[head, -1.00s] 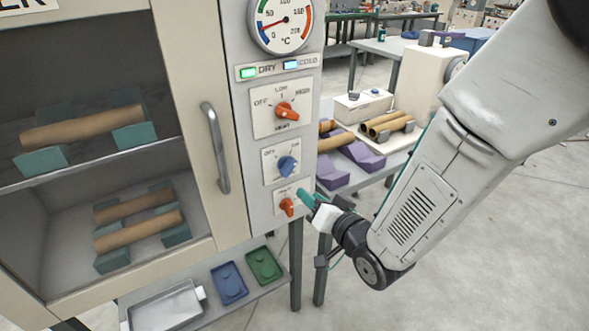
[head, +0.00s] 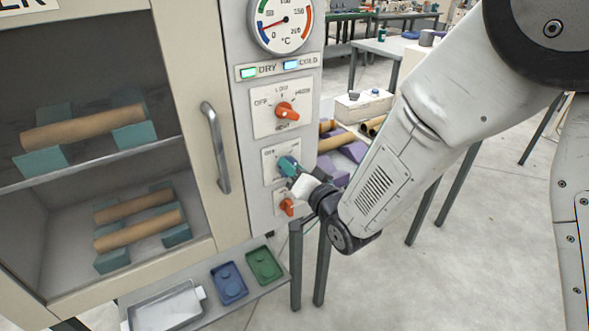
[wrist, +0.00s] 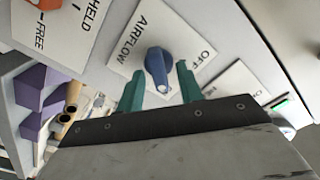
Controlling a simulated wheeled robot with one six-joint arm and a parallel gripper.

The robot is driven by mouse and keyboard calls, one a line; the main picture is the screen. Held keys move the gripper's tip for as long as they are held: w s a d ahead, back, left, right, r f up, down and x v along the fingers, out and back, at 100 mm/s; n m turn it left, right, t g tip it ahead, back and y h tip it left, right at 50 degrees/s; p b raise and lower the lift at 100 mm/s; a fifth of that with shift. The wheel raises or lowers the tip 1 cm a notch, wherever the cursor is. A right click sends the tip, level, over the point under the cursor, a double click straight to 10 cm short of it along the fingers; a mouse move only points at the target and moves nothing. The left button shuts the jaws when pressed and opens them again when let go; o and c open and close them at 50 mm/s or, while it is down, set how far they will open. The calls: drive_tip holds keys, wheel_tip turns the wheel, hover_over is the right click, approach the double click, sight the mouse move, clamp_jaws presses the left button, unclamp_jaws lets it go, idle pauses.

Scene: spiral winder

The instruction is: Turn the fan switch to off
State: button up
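The fan switch is a blue knob (wrist: 157,66) on a white plate marked AIRFLOW and OFF (wrist: 201,58) in the wrist view. My gripper (wrist: 159,68) has two teal fingers, one on each side of the knob. The fingers are apart, with a gap showing between each finger and the knob. In the head view my gripper (head: 290,168) is at the middle plate of the cabinet's control panel (head: 246,110), and its fingers hide most of the knob. I cannot tell which mark the knob points to.
An orange heat knob (head: 287,112) sits above, and another orange knob (head: 287,207) close below, marked FREE and HELD in the wrist view. The door handle (head: 215,148) is to the left. A bench with purple blocks (head: 352,150) and tubes stands at the right.

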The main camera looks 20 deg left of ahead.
clamp_jaws()
drive_tip(key=shift+n, duration=0.3)
drive_tip(key=shift+s+a+n, duration=0.1)
drive_tip(key=shift+n, duration=2.45)
drive_tip(key=shift+s+a+n, duration=0.1)
drive_tip(key=shift+s+n, duration=0.05)
drive_tip(key=shift+n, duration=2.35)
drive_tip(key=shift+s+a+n, duration=0.1)
drive_tip(key=shift+n, duration=2.45)
